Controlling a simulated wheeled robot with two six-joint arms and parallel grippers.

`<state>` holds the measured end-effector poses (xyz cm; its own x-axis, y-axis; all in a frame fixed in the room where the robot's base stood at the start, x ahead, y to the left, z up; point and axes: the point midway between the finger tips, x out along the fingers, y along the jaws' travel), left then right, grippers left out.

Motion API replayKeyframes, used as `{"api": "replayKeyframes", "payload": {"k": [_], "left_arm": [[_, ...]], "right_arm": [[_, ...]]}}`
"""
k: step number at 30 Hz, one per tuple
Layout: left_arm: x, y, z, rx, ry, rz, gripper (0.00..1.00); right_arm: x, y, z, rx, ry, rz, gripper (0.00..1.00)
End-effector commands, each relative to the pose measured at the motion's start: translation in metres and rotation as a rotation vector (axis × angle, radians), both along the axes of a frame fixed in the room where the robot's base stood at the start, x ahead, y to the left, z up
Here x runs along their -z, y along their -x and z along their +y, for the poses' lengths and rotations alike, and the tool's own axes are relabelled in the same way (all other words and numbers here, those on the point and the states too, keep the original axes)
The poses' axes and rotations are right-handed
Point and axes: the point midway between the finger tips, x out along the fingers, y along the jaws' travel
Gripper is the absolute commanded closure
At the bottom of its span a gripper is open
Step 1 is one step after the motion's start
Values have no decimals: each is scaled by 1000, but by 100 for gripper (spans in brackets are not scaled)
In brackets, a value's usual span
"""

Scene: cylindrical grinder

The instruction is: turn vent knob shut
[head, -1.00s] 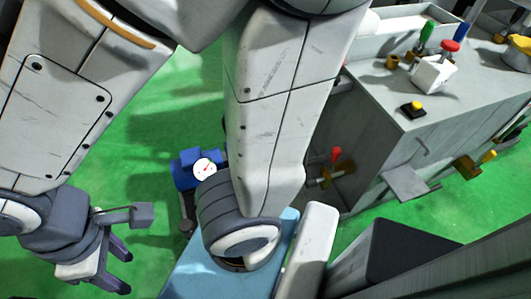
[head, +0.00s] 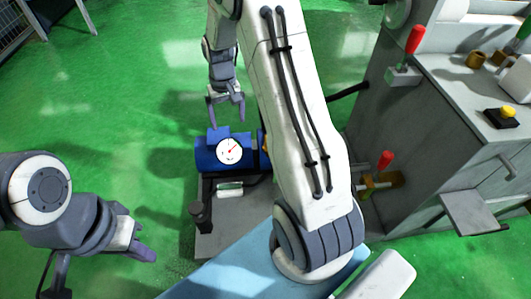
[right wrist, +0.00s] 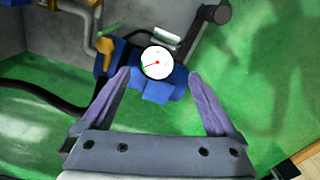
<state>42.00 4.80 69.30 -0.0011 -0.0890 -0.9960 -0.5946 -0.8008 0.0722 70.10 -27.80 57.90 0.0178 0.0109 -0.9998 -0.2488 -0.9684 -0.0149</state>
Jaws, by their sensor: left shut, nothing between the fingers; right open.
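A blue unit (head: 210,155) with a round white gauge (head: 229,151) stands low on a grey base. In the right wrist view the gauge (right wrist: 157,63) and blue body (right wrist: 155,90) lie between my fingertips, and a yellow-brass fitting (right wrist: 105,45) sits to their left. I cannot tell which part is the vent knob. My right gripper (head: 226,113) is open and empty, pointing down above the unit, apparently apart from it. It also shows in the right wrist view (right wrist: 159,75). My left gripper (head: 142,248) is shut and empty at the lower left, well away from the unit.
A grey machine cabinet (head: 415,130) stands at the right. A red-handled brass valve (head: 383,177) sticks out from its side, and a red lever (head: 414,42) rises above. A black hose (right wrist: 40,95) runs left of the unit. Green floor (head: 130,90) is open at the upper left.

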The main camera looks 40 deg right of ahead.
Motion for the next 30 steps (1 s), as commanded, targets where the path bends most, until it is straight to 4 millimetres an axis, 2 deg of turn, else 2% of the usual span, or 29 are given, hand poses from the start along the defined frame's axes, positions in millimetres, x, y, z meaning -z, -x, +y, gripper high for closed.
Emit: {"api": "replayKeyframes", "payload": {"k": [1, 3, 6, 9, 14, 24, 30], "left_arm": [[24, 0, 0, 0, 0, 0, 100], [35, 0, 0, 0, 0, 0, 100], [45, 0, 0, 0, 1, -1, 100], [49, 0, 0, 0, 1, -1, 100], [56, 0, 0, 0, 1, -1, 100], [84, 0, 0, 0, 1, -1, 100], [94, 0, 0, 0, 1, -1, 100]], "right_arm": [[47, -3, -40, 83, 0, 11, 6], [81, -3, -82, 162, 3, 16, 6], [115, 1, -124, 242, 6, 18, 6], [133, 6, -146, 285, 8, 19, 6], [151, 9, -155, 300, 9, 20, 6], [214, 9, -153, 298, 7, 22, 6], [236, 8, -153, 298, 8, 20, 6]]}}
